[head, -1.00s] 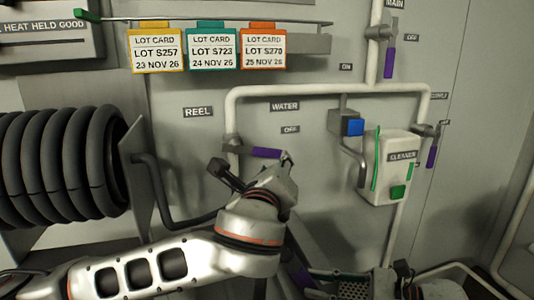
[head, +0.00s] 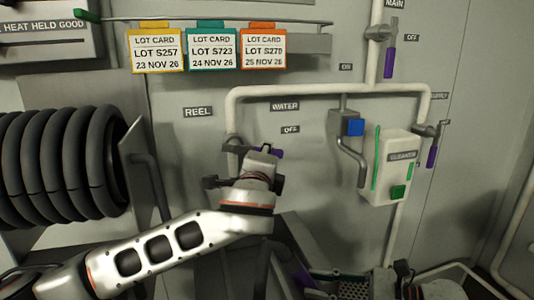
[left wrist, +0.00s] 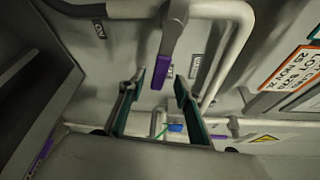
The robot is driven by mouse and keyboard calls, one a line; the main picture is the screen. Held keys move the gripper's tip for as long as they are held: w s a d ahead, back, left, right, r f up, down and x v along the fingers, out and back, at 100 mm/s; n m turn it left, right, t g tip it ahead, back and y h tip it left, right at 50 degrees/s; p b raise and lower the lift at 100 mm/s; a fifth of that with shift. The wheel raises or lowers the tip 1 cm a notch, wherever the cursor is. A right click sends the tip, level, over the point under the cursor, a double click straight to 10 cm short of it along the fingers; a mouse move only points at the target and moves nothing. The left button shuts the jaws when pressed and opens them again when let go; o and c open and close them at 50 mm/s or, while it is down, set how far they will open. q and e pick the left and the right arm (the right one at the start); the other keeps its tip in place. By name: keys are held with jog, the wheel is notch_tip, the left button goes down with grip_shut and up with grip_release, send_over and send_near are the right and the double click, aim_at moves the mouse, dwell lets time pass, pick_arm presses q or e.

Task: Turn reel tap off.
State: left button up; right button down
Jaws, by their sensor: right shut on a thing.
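The reel tap's purple lever (head: 278,153) points right from its fitting (head: 233,142) on the white pipe. My left gripper (head: 246,166) is in front of it and hides most of it in the head view. In the left wrist view my left gripper (left wrist: 158,88) is open, with the purple lever end (left wrist: 163,70) in the gap between its teal-lined fingertips. Contact is not clear. My right gripper (head: 402,276) is low at the right, shut, seemingly on a grey perforated object (head: 352,288); the grip itself is hard to make out.
A black coiled hose (head: 60,160) and a bent grey bar (head: 155,185) are left of the tap. A white cleaner box (head: 398,150) with a blue-knobbed fitting (head: 352,126) is to the right. Other purple levers are on the main (head: 388,62) and supply (head: 431,157) pipes.

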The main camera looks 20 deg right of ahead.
pick_arm(q)
jog(key=shift+x, duration=2.55)
grip_shut()
